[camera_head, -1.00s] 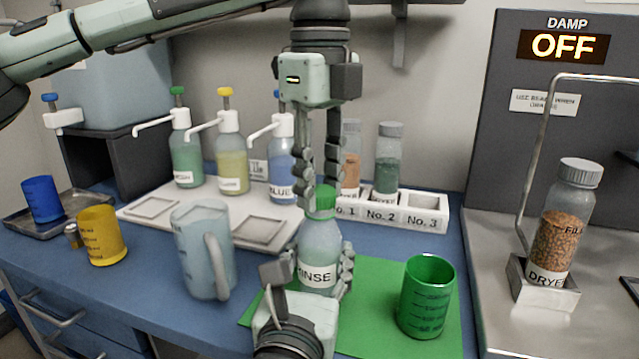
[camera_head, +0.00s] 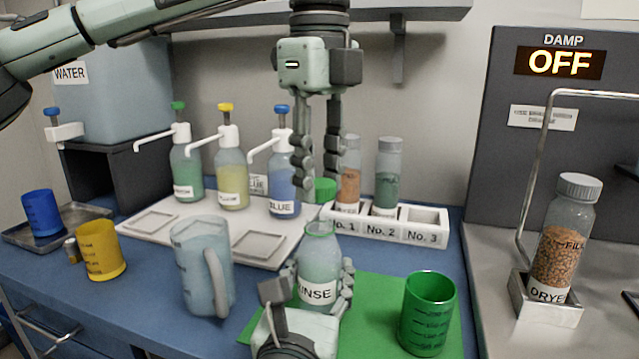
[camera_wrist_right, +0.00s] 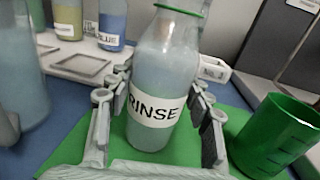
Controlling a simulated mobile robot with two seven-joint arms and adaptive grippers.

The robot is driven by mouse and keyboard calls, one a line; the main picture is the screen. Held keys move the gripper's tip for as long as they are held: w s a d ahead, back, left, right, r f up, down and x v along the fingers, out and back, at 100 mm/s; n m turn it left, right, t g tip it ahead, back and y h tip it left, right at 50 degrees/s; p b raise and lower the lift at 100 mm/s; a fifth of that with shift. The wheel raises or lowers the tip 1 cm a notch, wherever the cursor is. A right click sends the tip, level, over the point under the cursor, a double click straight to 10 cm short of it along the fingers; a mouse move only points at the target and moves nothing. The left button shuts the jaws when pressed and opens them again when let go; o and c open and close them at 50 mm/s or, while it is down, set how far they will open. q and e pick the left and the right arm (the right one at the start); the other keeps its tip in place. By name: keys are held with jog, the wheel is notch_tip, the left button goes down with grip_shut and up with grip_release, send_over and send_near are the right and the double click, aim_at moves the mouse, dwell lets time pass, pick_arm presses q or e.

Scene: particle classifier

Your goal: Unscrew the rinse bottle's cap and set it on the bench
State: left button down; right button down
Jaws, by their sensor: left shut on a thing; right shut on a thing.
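The rinse bottle (camera_head: 319,262) stands upright on the green mat (camera_head: 385,290), its neck open. My right gripper (camera_head: 318,292) is shut around its body from the front, one finger on each side of the label. The bottle also shows between the fingers in the right wrist view (camera_wrist_right: 160,85). The green cap (camera_head: 325,188) is off the bottle, a little above its mouth. My left gripper (camera_head: 325,175) points down from above and is shut on the cap. The blue bench (camera_head: 150,285) runs around the mat.
A green beaker (camera_head: 428,315) stands right of the bottle, and a pitcher (camera_head: 202,270) stands to its left. Behind are a rack (camera_head: 420,230) with two jars and a white tray (camera_head: 140,222) with pump bottles. Bare bench shows between the yellow cup (camera_head: 100,250) and the pitcher.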

pick_arm(q)
notch_tip(320, 180, up, 2)
jog(key=shift+r, duration=0.2)
pick_arm(e)
jog(key=c, duration=0.6)
grip_release()
jog(key=shift+s, duration=0.1)
